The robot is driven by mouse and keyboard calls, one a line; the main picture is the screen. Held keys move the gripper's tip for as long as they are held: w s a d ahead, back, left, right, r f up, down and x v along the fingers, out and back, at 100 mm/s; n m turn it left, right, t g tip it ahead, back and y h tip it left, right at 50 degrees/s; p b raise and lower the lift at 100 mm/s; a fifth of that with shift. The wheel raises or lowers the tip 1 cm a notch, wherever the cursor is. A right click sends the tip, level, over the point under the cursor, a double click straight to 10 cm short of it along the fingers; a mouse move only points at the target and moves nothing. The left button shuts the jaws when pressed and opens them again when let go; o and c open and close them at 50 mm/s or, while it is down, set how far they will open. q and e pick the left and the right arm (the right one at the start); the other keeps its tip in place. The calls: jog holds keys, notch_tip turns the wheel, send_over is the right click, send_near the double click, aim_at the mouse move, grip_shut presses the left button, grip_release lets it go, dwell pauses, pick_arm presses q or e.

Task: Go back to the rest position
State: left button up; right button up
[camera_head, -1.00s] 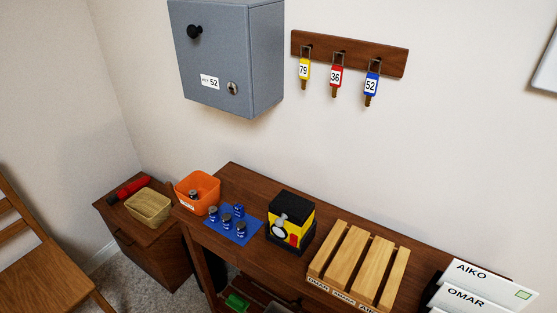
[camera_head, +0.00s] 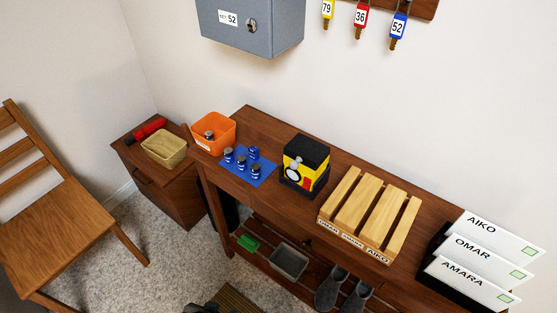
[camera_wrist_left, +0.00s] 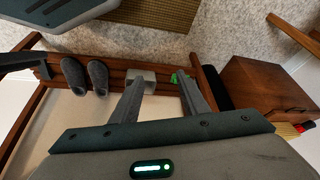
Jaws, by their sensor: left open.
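My left gripper (camera_wrist_left: 160,82) shows in the left wrist view with its two fingers apart and nothing between them. Beyond the fingers are the lower shelf of the console table, a grey tray (camera_wrist_left: 143,78) and a pair of grey slippers (camera_wrist_left: 86,76). In the head view a small dark shape is cut off at the bottom edge, and I cannot tell what it is. My right gripper is in neither view.
The wooden console table (camera_head: 228,192) carries an orange bin (camera_head: 213,133), a blue mat (camera_head: 262,178), a yellow-black box (camera_head: 305,165), wooden slats (camera_head: 370,213) and name cards (camera_head: 480,245). A chair (camera_head: 65,215) stands left. A grey key cabinet (camera_head: 255,25) hangs above.

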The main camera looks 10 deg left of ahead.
pick_arm(q)
jog(key=s+d+f+t, duration=0.1)
jog(key=s+f, duration=0.1)
jog(key=f, duration=0.7)
jog(key=s+d+f+t+h, duration=0.1)
jog(key=s+f, duration=0.1)
jog(key=f, duration=0.8)
jog(key=shift+s+d, duration=0.25)
jog(key=shift+d, duration=0.05)
jog(key=shift+c, duration=1.2)
jog(key=shift+a, duration=0.1)
